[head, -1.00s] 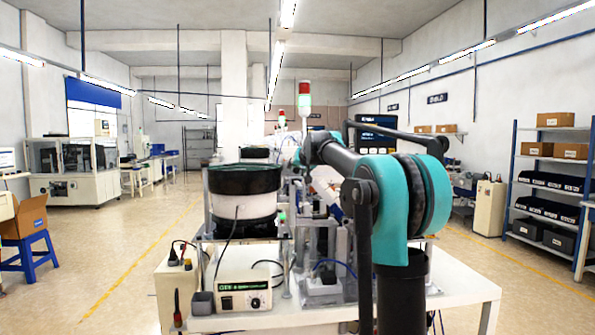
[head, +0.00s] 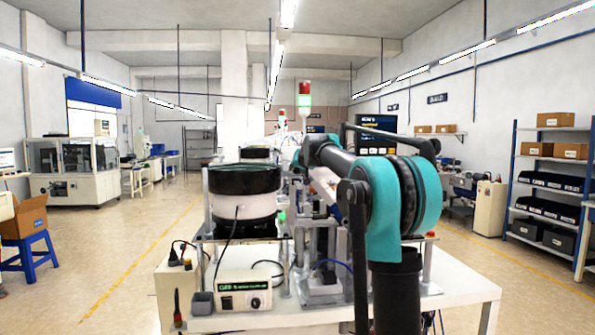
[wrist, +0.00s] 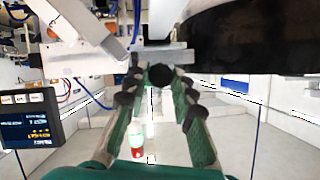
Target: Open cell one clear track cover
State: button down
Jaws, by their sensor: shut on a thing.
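In the wrist view my gripper (wrist: 158,78) has its two green fingers with dark pads on either side of a small dark round knob (wrist: 160,75). The knob sits just below a grey bar (wrist: 165,58) beside the dark curved bowl side (wrist: 240,35). The fingers are closed on this knob. The clear cover itself cannot be made out in either view. In the head view the gripper is hidden behind my arm, to the right of the black-and-white feeder bowl (head: 243,200).
A controller box (head: 243,292) stands at the front of the white table (head: 440,296). A signal tower (head: 304,100) rises behind the bowl, and a dark display screen (head: 377,130) stands behind my arm. Blue shelves (head: 550,188) are at the right.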

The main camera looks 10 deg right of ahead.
jog(key=s, duration=1.2)
jog(key=shift+s, duration=0.2)
jog(key=c, duration=1.3)
grip_release()
jog(key=shift+o, duration=0.2)
jog(key=v, duration=1.2)
